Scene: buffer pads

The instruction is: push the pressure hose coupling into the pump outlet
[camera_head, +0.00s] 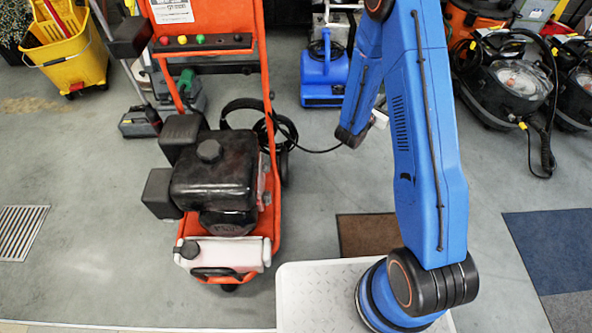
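An orange-framed pressure washer (267,90) with a black engine (212,180) stands left of my arm. A thin black hose (318,151) runs from a coil (283,128) at the washer's right side to the lower end of my blue arm's far link. The hose's end and its coupling are hidden there. A small pale part at that link may belong to my gripper (379,119). Its fingers are hidden, so I cannot tell whether it holds the coupling. I cannot make out the pump outlet on the washer.
A yellow mop bucket (68,62) stands at the upper left. A blue floor blower (323,80) is behind the washer, and black vacuums (512,82) stand at the right. A brown mat (368,234) and a dark blue mat (552,250) lie on the grey floor.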

